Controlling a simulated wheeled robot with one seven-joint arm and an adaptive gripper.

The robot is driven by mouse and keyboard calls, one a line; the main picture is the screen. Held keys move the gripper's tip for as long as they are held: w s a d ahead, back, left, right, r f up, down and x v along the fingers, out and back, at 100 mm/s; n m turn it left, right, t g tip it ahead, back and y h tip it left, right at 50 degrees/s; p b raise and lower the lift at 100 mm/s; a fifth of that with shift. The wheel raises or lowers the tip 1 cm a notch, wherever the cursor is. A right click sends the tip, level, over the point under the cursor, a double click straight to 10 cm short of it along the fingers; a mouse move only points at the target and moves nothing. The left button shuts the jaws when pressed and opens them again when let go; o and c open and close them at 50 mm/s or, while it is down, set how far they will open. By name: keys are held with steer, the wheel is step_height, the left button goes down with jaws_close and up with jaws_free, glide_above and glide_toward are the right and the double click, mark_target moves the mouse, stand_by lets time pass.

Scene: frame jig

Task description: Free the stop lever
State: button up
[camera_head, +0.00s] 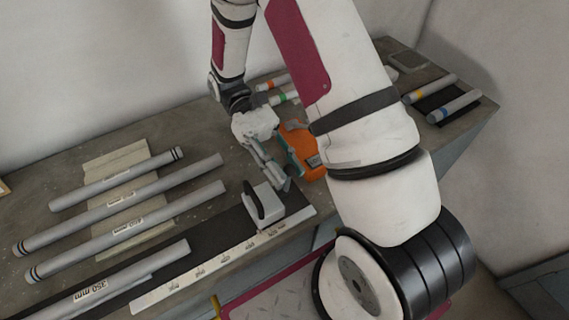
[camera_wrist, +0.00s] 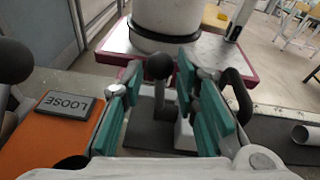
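The stop lever, a grey stem with a black ball knob (camera_wrist: 158,67), stands upright in the wrist view, between the fingertips of my gripper (camera_wrist: 158,85). The teal finger pads are apart, with visible gaps beside the knob, and do not appear to grip it. In the head view my gripper (camera_head: 272,166) reaches down at the bench, between an orange body (camera_head: 297,140) and a pale grey block with a dark handle (camera_head: 268,203). The lever itself cannot be made out there. A grey plate reading "LOOSE" (camera_wrist: 65,105) lies on the orange body, left in the wrist view.
Several grey tubes (camera_head: 120,201) lie at the bench's left, some on a tan sheet. A white scale strip (camera_head: 220,262) runs along the front. A black curved handle (camera_wrist: 238,97) stands close to the right finger. More tubes (camera_head: 455,104) lie far right.

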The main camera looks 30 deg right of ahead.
steer(key=v, duration=0.7)
steer(key=shift+w, duration=0.25)
stand_by(0.5)
steer(key=s+r+m+t, duration=0.1)
steer(key=s+r+t, duration=0.4)
steer(key=r+t, duration=0.3)
steer(key=s+r+m+t, duration=0.1)
steer(key=s+r+t, duration=0.4)
steer(key=r+t, duration=0.3)
steer(key=d+t, duration=0.1)
steer(key=t, duration=0.3)
steer(key=shift+s+r+y, duration=0.2)
steer(key=shift+s+y, duration=0.2)
